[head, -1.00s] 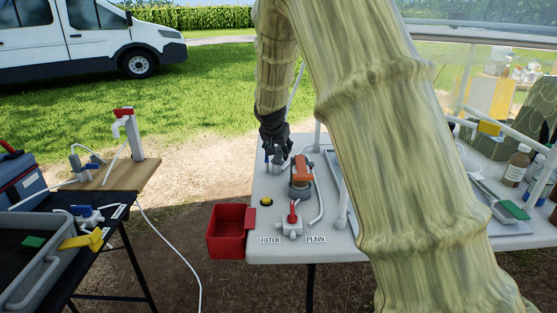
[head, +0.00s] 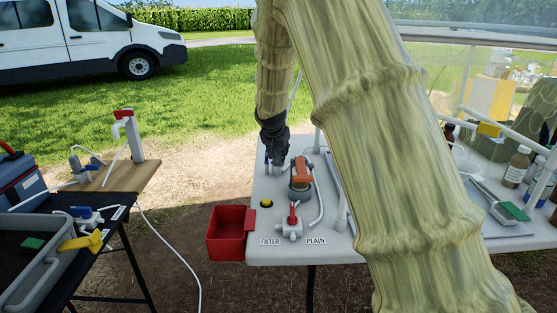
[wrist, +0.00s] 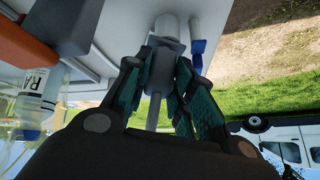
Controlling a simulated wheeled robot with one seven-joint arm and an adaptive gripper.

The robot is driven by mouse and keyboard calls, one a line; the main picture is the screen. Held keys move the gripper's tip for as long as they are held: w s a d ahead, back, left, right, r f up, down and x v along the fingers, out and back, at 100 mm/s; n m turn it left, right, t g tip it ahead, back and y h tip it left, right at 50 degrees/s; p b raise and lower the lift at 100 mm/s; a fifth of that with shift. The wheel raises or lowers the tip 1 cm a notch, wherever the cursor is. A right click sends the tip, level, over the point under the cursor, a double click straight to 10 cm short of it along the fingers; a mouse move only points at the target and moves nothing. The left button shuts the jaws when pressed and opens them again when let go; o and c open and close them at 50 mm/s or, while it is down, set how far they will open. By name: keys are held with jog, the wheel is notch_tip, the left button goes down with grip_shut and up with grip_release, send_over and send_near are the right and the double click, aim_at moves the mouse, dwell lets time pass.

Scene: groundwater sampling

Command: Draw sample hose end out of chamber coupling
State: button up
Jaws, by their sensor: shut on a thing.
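My gripper (wrist: 166,62) is at the far left of the grey table in the head view (head: 277,160). In the wrist view its green-padded fingers are closed on the sample hose end (wrist: 155,110), a thin grey tube running between them. Just beyond the fingertips is a wider grey fitting with a collar, which looks like the chamber coupling (wrist: 167,28). The tube lines up with it. How far the hose end sits inside it cannot be told. In the head view the gripper largely hides both.
A blue lever (wrist: 198,55) stands close beside the coupling. On the table (head: 375,257) are an orange-topped device (head: 302,170), a red-handled valve (head: 292,222) and a yellow button (head: 266,201). A red bin (head: 227,236) hangs at the front left edge. Bottles (head: 517,165) stand far right.

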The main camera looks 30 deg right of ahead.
jog(key=shift+r, duration=0.15)
jog(key=shift+r+p, duration=2.2)
jog(key=shift+r, duration=0.55)
